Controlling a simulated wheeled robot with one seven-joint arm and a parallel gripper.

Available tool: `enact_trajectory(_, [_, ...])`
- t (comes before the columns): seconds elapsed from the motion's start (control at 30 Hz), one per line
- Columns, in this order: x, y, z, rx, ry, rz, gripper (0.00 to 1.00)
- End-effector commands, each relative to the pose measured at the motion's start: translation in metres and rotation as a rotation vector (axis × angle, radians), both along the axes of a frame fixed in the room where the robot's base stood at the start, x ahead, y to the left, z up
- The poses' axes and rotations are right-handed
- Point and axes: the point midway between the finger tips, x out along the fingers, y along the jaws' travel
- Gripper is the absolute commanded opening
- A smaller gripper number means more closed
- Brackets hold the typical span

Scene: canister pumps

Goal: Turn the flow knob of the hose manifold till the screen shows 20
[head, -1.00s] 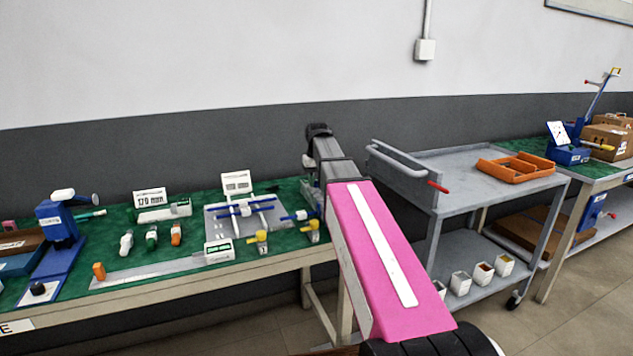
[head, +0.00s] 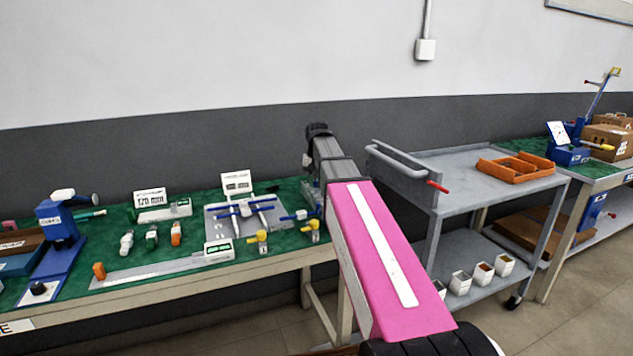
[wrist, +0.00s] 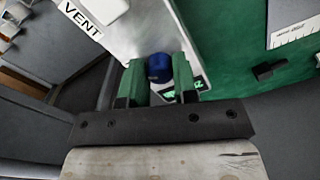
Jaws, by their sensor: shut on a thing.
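In the wrist view, my gripper (wrist: 158,82) is shut on a round blue knob (wrist: 159,66), with one green finger on each side of it. The knob is on a pale grey-white unit (wrist: 146,32), which I take to be the hose manifold. A small dark screen with green digits (wrist: 197,84) shows just beside the right finger. The finger covers part of it, and I cannot read its number. In the head view my arm hides the gripper and the knob.
A white label reading VENT (wrist: 80,19) is at the wrist view's upper left. A small black part (wrist: 269,70) lies on the green mat (wrist: 225,45). In the head view, gauges and tools stand left of my arm, and a grey cart (head: 455,172) stands to its right.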

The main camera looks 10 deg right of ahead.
Motion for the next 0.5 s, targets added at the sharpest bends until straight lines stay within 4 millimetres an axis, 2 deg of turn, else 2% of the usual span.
enact_trajectory(0.03, [0.0003, 0.0, 0.0004, 0.001, -0.001, 0.0, 0.04])
enact_trajectory(0.07, [0.0003, 0.0, 0.0004, 0.001, -0.001, 0.0, 0.37])
enact_trajectory(0.1, [0.0002, 0.0001, 0.0004, 0.001, -0.001, 0.001, 0.5])
enact_trajectory(0.13, [0.0002, 0.0001, 0.0003, 0.001, -0.001, 0.001, 0.53])
enact_trajectory(0.5, [0.0004, -0.0001, 0.0048, 0.0, -0.001, 0.001, 0.53])
